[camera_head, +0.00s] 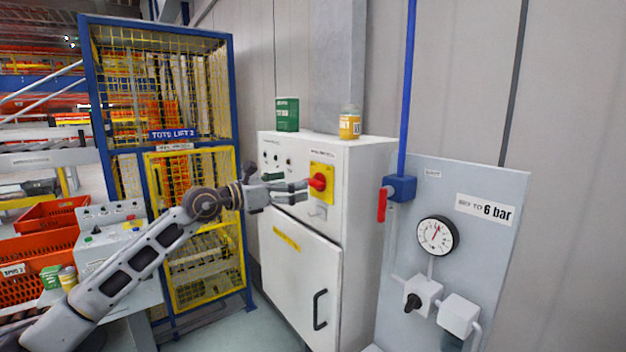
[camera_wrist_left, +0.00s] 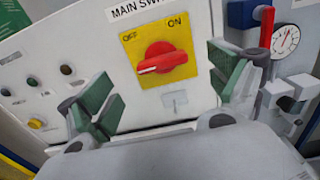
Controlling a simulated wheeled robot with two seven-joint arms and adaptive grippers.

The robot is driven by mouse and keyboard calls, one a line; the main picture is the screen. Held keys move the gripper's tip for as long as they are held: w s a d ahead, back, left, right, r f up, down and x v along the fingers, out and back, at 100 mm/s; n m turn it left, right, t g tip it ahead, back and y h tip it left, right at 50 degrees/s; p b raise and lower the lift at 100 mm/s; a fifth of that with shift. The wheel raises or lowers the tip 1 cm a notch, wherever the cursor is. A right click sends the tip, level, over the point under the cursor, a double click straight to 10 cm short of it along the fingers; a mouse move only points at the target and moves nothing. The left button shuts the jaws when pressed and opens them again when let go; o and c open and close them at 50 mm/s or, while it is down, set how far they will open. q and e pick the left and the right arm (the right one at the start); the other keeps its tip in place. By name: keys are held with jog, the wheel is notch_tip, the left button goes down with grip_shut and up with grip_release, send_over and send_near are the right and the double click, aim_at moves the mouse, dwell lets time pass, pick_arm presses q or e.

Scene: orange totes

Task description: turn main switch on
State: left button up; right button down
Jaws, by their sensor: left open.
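The main switch is a red rotary knob (camera_head: 318,182) on a yellow plate (camera_head: 322,196) on the front of a white cabinet (camera_head: 300,245). In the left wrist view the red knob (camera_wrist_left: 163,58) lies roughly sideways, its white mark at the left end, on the OFF side. OFF is printed upper left and ON upper right on the yellow plate (camera_wrist_left: 130,45). My left gripper (camera_head: 300,190) is in front of the cabinet, close to the knob. In the wrist view its green-padded fingers (camera_wrist_left: 166,90) are open, one on each side of the plate, with nothing between them. My right gripper is not in view.
A green box (camera_head: 287,114) and a yellow-labelled jar (camera_head: 350,124) stand on the cabinet. Small buttons (camera_wrist_left: 50,95) are left of the switch. A gauge panel (camera_head: 460,220) with a red-handled valve (camera_head: 382,205) is at right. A caged tote lift (camera_head: 165,120) stands at left.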

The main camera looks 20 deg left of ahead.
aim_at(310, 182)
pick_arm(q)
jog(key=p+x, duration=0.1)
jog(key=x, duration=0.2)
jog(key=shift+r, duration=0.1)
jog(key=shift+p+x, duration=0.5)
jog(key=shift+x, duration=1.7)
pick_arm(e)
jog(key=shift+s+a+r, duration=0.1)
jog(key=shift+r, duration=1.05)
pick_arm(q)
jog(key=c, duration=1)
jog(key=shift+s, duration=0.1)
jog(key=shift+c, duration=0.2)
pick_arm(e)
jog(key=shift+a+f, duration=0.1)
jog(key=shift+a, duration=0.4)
